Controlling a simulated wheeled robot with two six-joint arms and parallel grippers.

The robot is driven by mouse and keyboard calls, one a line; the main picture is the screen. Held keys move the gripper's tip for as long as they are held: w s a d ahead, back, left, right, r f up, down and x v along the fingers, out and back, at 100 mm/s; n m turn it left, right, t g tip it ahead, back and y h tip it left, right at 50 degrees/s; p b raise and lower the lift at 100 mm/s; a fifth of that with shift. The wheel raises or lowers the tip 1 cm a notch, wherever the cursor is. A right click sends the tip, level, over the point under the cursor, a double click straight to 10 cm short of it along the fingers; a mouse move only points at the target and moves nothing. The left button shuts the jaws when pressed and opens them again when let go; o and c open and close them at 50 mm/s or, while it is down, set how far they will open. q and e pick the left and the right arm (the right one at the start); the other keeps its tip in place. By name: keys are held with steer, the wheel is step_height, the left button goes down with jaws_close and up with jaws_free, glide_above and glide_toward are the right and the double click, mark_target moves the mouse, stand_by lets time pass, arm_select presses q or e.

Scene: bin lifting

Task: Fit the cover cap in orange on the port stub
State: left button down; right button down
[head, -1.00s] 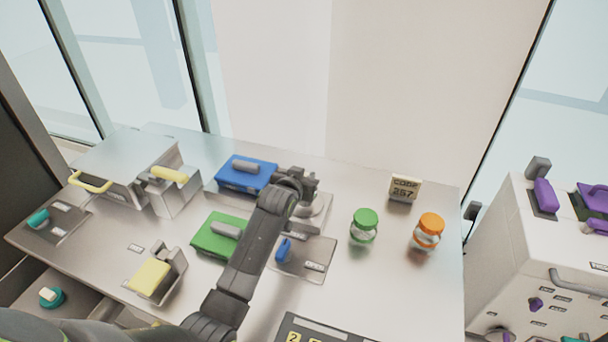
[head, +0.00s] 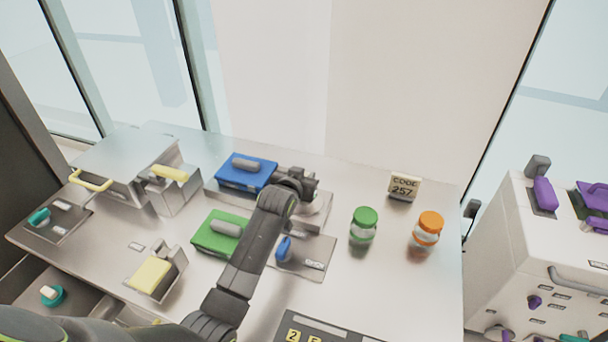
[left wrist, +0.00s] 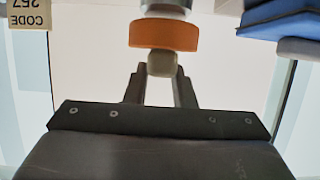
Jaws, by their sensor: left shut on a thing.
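My left gripper (head: 308,186) reaches over the middle of the bench, just right of the blue bin. In the left wrist view my left gripper (left wrist: 160,75) is shut on the pale knob of the orange cover cap (left wrist: 163,35). A silvery cylinder, apparently the port stub (left wrist: 166,6), shows directly beyond the cap, in line with it. They look close or touching, but I cannot tell whether the cap is seated. In the head view my gripper and arm hide the cap. My right gripper is not in view.
A blue bin (head: 240,180) and a green bin (head: 215,242) stand left of my arm. A plate with a blue handle (head: 322,252) lies below the gripper. Jars with green (head: 365,218) and orange lids (head: 430,223) and a code sign (head: 405,187) stand right.

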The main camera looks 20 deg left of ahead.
arm_select(q)
steer(key=shift+p, duration=0.3)
stand_by(0.5)
steer(key=shift+f+b, duration=0.45)
steer(key=shift+f, duration=0.35)
stand_by(0.4)
steer(key=shift+r+p, duration=0.2)
steer(key=shift+p, duration=0.45)
stand_by(0.9)
steer(key=shift+f, duration=0.45)
stand_by(1.1)
steer(key=c, duration=0.7)
jaws_free()
steer(key=shift+o, duration=0.2)
steer(key=shift+r, duration=0.1)
